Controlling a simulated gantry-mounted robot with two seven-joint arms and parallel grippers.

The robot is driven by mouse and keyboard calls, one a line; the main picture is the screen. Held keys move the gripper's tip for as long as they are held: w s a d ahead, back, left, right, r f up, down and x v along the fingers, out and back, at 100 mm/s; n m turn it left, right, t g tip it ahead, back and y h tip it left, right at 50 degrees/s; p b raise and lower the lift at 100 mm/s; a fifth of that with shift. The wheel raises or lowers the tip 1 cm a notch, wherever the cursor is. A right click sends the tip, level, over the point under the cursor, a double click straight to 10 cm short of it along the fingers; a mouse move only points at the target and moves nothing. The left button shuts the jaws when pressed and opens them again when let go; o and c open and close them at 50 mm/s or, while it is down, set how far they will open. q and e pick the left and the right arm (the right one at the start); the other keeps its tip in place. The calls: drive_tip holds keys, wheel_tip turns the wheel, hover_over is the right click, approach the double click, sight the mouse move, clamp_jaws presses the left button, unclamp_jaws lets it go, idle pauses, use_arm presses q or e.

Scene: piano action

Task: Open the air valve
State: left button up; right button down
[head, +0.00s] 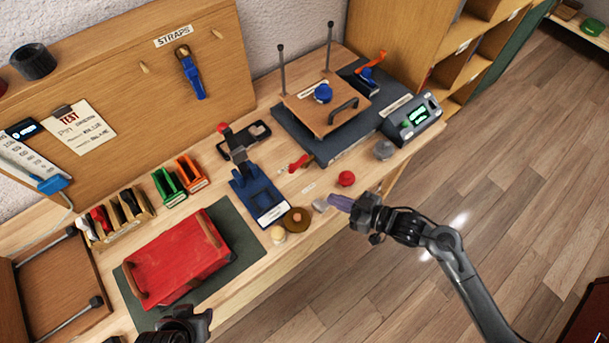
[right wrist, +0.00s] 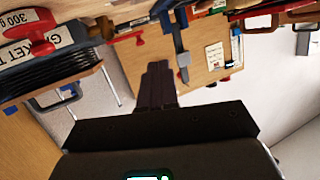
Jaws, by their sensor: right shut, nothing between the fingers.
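A small valve-like fitting with a red handle (head: 299,163) lies on the workbench, left of the dark press base; I take it for the air valve. Whether it is open or closed is too small to tell. My right gripper (head: 340,202) is shut and empty over the bench's front edge, in front of and to the right of the red handle, apart from it. In the right wrist view its fingers (right wrist: 158,85) are together with nothing between them. My left gripper (head: 187,325) shows only in part at the bottom edge, and its fingers are unclear.
A red knob (head: 347,178) stands just behind my right gripper. A brown round piece (head: 296,220) and blue fixture (head: 258,194) are to its left. A wooden press plate (head: 325,105) with two posts stands behind. A red case (head: 178,258) lies on a green mat.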

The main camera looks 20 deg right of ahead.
drive_tip(key=w+d+n+b, duration=0.1)
drive_tip(key=w+d, duration=0.2)
drive_tip(key=b, duration=0.2)
approach(294, 167)
drive_tip(key=x, duration=0.6)
drive_tip(key=shift+w+a+f, duration=0.15)
drive_tip(key=shift+w+a, duration=0.1)
drive_tip(key=shift+w, duration=0.05)
use_arm(q)
wheel_tip(294, 167, down, 4)
drive_tip(key=shift+f, duration=0.1)
drive_tip(key=shift+d, duration=0.1)
